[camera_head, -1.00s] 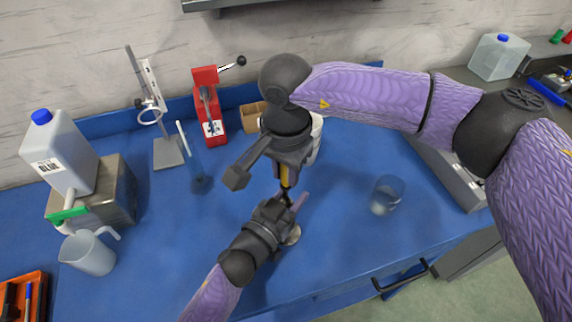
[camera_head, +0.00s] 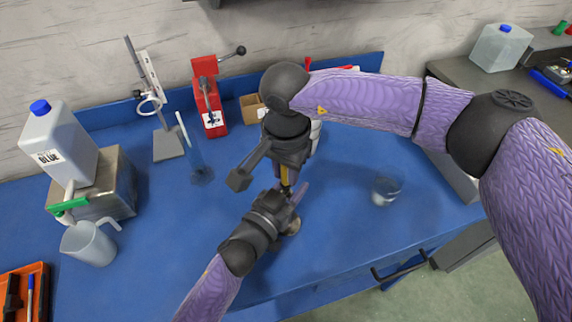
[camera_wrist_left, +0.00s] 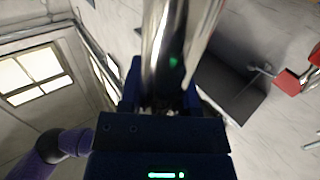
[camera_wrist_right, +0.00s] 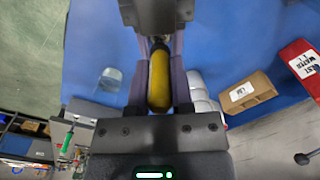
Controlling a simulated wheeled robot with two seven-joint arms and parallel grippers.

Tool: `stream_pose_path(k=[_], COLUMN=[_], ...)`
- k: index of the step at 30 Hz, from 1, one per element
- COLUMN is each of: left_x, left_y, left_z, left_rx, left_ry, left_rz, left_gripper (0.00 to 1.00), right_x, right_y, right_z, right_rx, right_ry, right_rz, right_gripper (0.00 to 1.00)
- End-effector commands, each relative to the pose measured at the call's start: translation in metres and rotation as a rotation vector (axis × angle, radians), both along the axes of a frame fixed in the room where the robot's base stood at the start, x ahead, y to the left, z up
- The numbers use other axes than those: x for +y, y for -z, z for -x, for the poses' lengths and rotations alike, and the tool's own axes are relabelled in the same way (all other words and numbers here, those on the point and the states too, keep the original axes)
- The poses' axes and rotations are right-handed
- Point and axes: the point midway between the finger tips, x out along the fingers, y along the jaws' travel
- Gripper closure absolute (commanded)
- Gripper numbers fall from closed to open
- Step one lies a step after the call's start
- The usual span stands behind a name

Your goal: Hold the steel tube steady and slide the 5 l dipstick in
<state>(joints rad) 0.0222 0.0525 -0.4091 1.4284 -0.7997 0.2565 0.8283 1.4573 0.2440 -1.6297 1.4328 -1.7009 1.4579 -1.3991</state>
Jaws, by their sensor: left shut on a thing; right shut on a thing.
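The steel tube (camera_wrist_left: 180,45) is a shiny cylinder that rises from my left gripper (camera_wrist_left: 165,105) in the left wrist view. My left gripper is shut on it; the head view shows this gripper (camera_head: 291,194) low in the middle. My right gripper (camera_head: 286,172) points down just above it, shut on the dipstick's yellow handle (camera_wrist_right: 159,80), which stands between its fingers in the right wrist view. A bit of yellow (camera_head: 285,175) also shows in the head view. The grippers hide where the dipstick's lower end meets the tube, so I cannot tell how deep it sits.
A glass beaker (camera_head: 386,191) stands right of the grippers on the blue bench. A tall glass cylinder (camera_head: 194,155), a clamp stand (camera_head: 168,145) and a red press (camera_head: 210,95) stand behind left. A jug (camera_head: 90,243) and a BLUE canister (camera_head: 58,145) are far left.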

Motion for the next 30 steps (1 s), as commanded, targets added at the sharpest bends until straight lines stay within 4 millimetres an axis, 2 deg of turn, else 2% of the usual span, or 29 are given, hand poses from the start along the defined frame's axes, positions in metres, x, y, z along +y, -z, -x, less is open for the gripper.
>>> stream_pose_path(k=[30], left_x=[0.0], left_y=[0.0], left_z=[0.0], left_rx=[0.0], left_ry=[0.0], left_rz=[0.0], left_gripper=[1.0], right_x=[0.0], right_y=[0.026], right_z=[0.0], right_rx=[0.001], right_ry=[0.0], right_rz=[-0.001], right_gripper=[1.0])
